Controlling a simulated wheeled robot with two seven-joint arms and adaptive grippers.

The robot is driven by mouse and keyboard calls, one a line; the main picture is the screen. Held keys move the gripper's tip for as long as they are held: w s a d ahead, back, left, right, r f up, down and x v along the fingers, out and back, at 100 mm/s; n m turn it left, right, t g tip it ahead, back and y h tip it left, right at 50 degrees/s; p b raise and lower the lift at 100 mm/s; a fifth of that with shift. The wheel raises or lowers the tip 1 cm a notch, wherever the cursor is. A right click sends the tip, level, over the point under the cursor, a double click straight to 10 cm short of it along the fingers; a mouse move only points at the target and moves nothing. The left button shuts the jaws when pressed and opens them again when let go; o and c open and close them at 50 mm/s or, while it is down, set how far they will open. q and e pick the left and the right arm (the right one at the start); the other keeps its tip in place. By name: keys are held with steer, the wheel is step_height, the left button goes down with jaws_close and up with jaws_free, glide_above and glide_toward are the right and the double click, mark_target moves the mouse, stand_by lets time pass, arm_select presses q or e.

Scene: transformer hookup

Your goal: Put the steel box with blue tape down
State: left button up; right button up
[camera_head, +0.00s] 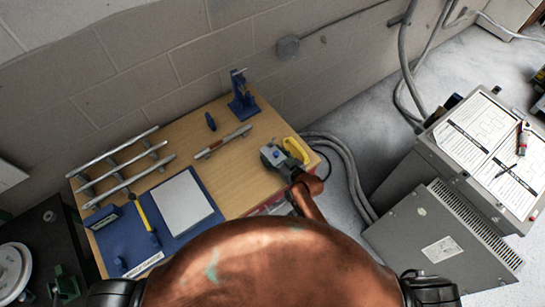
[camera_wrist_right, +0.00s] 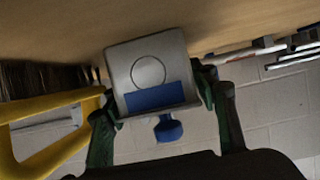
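The steel box with blue tape (camera_head: 272,154) is at the right end of the wooden table (camera_head: 240,185). In the right wrist view the box (camera_wrist_right: 150,72) is a grey block with a round disc, a blue strip and a blue knob. My right gripper (camera_head: 288,170) reaches it from the table's front right side. The green fingers (camera_wrist_right: 152,112) stand on both sides of the box and appear shut on it. I cannot tell whether the box's underside touches the table. My left gripper is not in view.
A yellow-handled object (camera_head: 298,150) stands close beside the box. A blue stand (camera_head: 242,95), metal rods (camera_head: 223,141) and a blue mat (camera_head: 122,243) with a grey plate (camera_head: 182,204) are on the table. Grey cabinets (camera_head: 430,238) stand at the right. Bare wood lies left of the box.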

steer(key=c, duration=0.9)
steer(key=shift+r, duration=0.1)
steer(key=shift+c, duration=0.9)
steer(key=shift+r, duration=0.1)
